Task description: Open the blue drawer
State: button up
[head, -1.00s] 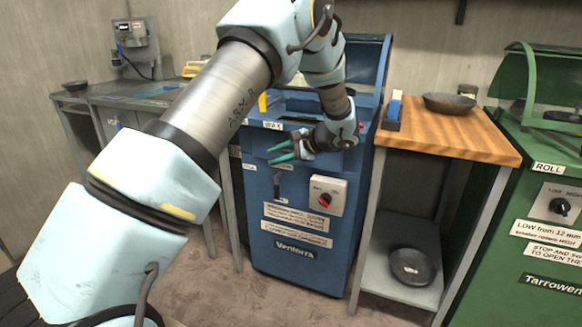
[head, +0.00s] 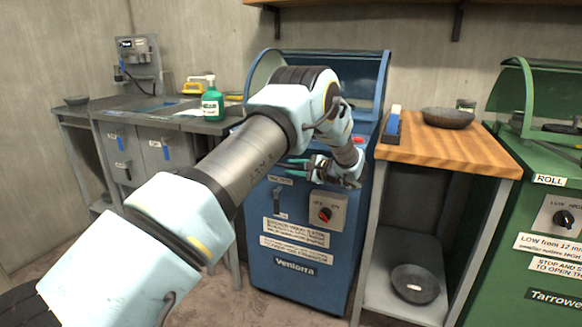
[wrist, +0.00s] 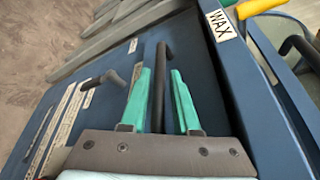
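The blue machine (head: 300,245) stands in the middle of the head view. Its upper front, with the blue drawer, is mostly hidden behind my arm there. In the wrist view a blue front panel (wrist: 203,75) carries a black bar handle (wrist: 158,80). A WAX label (wrist: 220,25) sits on a blue edge beside it. My gripper (wrist: 161,72) has its two green fingers on either side of the bar. Gaps show beside the bar, so it looks open around the handle. My gripper (head: 294,170) also shows at the machine's front in the head view.
A second black handle or lever (wrist: 105,79) sits lower on the front. A switch box (head: 324,212) is below my gripper. A wood-topped table (head: 450,145) with a dark bowl (head: 448,118) stands close on the right. Floor shows in front of the machine.

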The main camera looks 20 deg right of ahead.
jog(key=shift+w+a+f, duration=0.15)
jog(key=shift+w+a, duration=0.15)
jog(key=shift+w, duration=0.2)
grip_shut()
dwell(1.2)
